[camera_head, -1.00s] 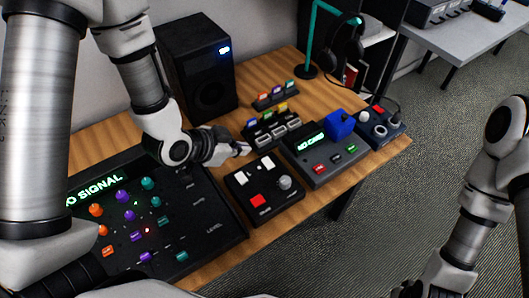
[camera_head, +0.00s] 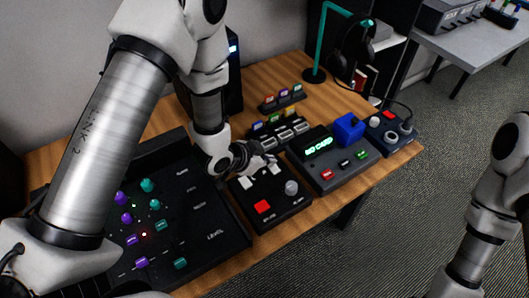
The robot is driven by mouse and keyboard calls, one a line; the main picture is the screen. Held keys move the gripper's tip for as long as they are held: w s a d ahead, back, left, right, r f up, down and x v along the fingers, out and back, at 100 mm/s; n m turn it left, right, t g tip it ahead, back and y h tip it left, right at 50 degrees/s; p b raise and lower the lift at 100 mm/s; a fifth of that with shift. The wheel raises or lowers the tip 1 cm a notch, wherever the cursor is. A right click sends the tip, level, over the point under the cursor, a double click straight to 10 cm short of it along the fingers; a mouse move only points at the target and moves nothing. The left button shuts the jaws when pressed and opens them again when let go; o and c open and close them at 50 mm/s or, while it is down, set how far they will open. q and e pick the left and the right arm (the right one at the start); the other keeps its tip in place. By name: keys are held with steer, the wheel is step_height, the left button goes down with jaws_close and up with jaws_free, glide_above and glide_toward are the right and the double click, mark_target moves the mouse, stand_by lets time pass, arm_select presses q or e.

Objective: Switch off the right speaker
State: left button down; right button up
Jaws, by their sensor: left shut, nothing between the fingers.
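The black speaker (camera_head: 236,88) stands at the back of the wooden desk, mostly hidden behind my left arm. A small blue-white light shows near its top edge. A small black control box (camera_head: 284,212) lies near the front of the desk, with two white switches, a red button (camera_head: 263,207) and a grey knob (camera_head: 291,188). My left gripper (camera_head: 272,163) is shut and empty over the back edge of this box, by the white switches. It partly covers them, and I cannot tell whether it touches one. My right arm is at the right edge; its gripper is out of view.
A large black mixer (camera_head: 205,235) with coloured knobs lies left of the box. A grey card reader (camera_head: 340,176) with a lit display and a blue block stands to the right. Dark racks of coloured plugs (camera_head: 282,132) sit behind. The teal headphone stand (camera_head: 318,45) is farther back.

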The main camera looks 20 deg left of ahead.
arm_select(q)
steer(key=shift+f, duration=0.3)
steer(key=shift+f, duration=0.15)
steer(key=shift+s, duration=0.1)
steer(key=shift+s+d, duration=0.2)
steer(key=shift+d, duration=0.05)
steer(key=shift+s+d, duration=0.15)
steer(key=shift+d, duration=0.2)
